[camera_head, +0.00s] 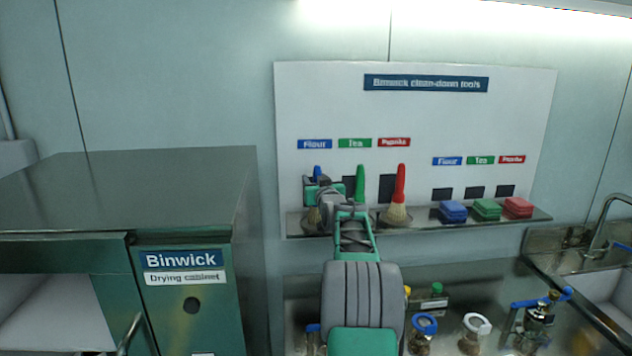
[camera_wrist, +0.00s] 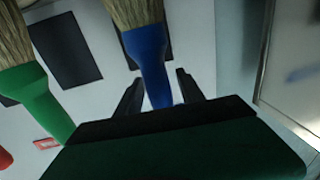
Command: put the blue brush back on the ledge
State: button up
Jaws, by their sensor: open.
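The blue brush (camera_head: 317,171) stands upright at the left end of the ledge (camera_head: 375,229), under the blue Flour label, with its bristles down. My gripper (camera_head: 318,186) is at its handle and hides part of it in the head view. In the wrist view the blue brush (camera_wrist: 148,55) appears bristles up, its handle between the two spread fingers of my gripper (camera_wrist: 158,88). The jaws are open. Whether a finger touches the handle cannot be told.
The green brush (camera_head: 360,184) stands close to the right, then the red brush (camera_head: 399,195). Blue (camera_head: 453,211), green (camera_head: 487,209) and red (camera_head: 518,207) blocks sit farther right. The drying cabinet (camera_head: 190,300) stands at the left. Jars (camera_head: 423,335) stand below the ledge.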

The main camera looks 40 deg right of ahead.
jog(key=shift+r, duration=0.1)
jog(key=shift+r, duration=0.1)
jog(key=b+v, duration=0.4)
jog(key=v, duration=0.8)
